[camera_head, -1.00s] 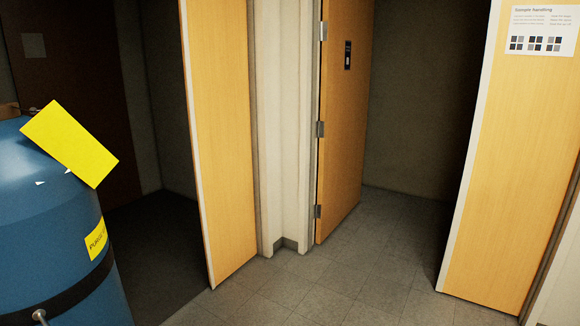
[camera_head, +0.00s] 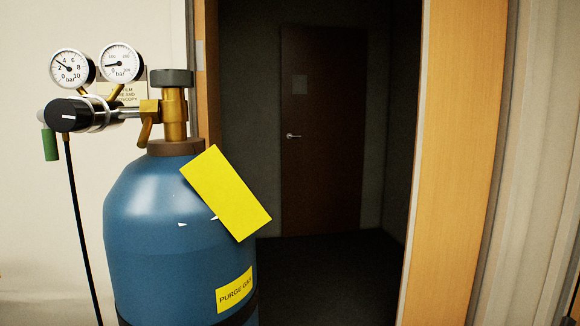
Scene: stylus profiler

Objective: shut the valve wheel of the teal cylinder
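The teal-blue gas cylinder (camera_head: 160,245) stands upright at the left of the head view, with a yellow label reading "PURGE GAS" low on its side. Its dark grey valve wheel (camera_head: 171,78) sits on top of the brass valve (camera_head: 174,115). A regulator (camera_head: 85,114) with two round gauges (camera_head: 72,68) is attached on the valve's left side. A blank yellow tag (camera_head: 226,192) hangs tilted at the cylinder's shoulder. Neither of my grippers shows in the view. Whether the wheel is open or shut cannot be told.
A black hose (camera_head: 80,225) runs down from the regulator. A strap crosses the cylinder low down. Right of the cylinder is an open doorway to a dark room with a brown door (camera_head: 322,130) at its back. A light wooden door panel (camera_head: 455,160) stands at the right.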

